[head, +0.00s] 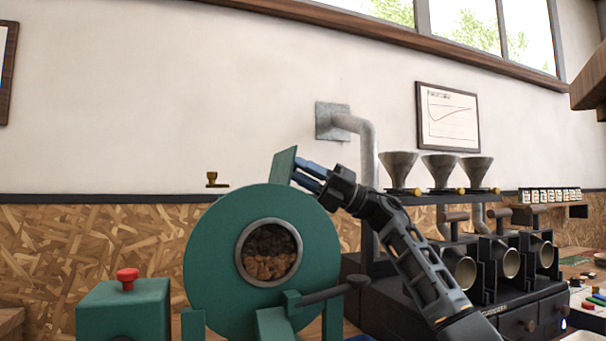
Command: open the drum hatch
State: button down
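The green roaster drum (210,251) stands at the front centre, with a round, metal-rimmed opening (239,254) that shows brown beans inside. A flat green plate (283,164), which looks like the drum hatch, stands up steeply at the top right of the drum. My gripper (296,171) reaches in from the right, its two blue fingers pointing left at the plate's right side. The fingertips are at or very near the plate. I cannot tell whether they touch or grip it, and any handle there is hidden.
A green box with a red button (127,275) stands at the left. A dark handle (335,292) juts right below the opening. A metal pipe (367,150) rises behind my arm. A black machine with metal funnels (440,168) and round cups stands at the right.

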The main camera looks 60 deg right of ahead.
jog(key=c, duration=0.9)
grip_release()
jog(key=s+d+r+p, duration=0.5)
jog(key=s+d+r, duration=0.2)
jog(key=s+r, duration=0.2)
notch_tip(320, 180, up, 2)
jog(key=shift+s, duration=0.2)
